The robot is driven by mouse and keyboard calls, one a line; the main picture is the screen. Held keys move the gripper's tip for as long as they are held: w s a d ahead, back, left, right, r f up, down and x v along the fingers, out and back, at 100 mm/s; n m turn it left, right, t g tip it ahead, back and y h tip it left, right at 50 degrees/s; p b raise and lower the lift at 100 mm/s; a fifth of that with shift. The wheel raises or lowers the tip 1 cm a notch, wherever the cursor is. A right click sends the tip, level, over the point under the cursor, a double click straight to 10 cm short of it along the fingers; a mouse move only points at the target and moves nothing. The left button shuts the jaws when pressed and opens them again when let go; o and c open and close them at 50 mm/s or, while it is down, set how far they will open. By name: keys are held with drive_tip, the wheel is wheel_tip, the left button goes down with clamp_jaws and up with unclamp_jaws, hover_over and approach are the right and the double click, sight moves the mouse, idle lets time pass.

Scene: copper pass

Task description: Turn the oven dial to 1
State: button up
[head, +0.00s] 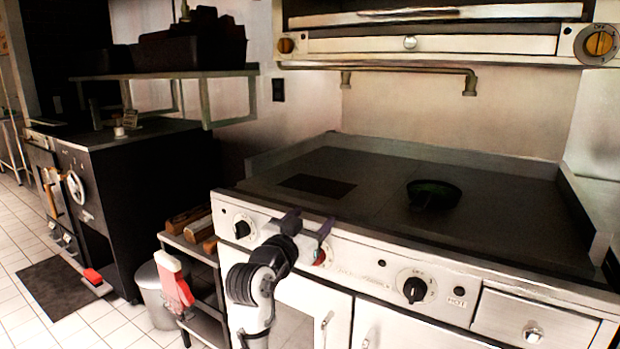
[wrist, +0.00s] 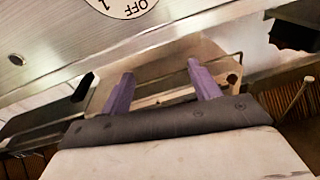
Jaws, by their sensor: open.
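The range front carries a black dial (head: 243,229) at its left, a red dial (head: 322,256) partly hidden by my gripper, and a black dial (head: 415,289) on a round white plate further right. I cannot tell which one is the oven dial. My gripper (head: 308,223) is at the front panel, over the range's front edge. In the wrist view, my gripper's purple fingers (wrist: 162,90) are spread apart with nothing held between them. A round white dial plate (wrist: 125,5) with upside-down OFF lettering is cut off at the top; its pointer is out of view.
The flat cooktop (head: 330,175) holds a dark green pan (head: 433,194). An upper oven has an orange dial (head: 286,45) and a yellow dial (head: 600,43). A low shelf cart (head: 205,305) and a bin (head: 150,290) stand left of the range. Tiled floor is open further left.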

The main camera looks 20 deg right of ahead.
wheel_tip(320, 180, up, 10)
drive_tip(key=shift+f+p, duration=0.15)
drive_tip(key=shift+p, duration=0.25)
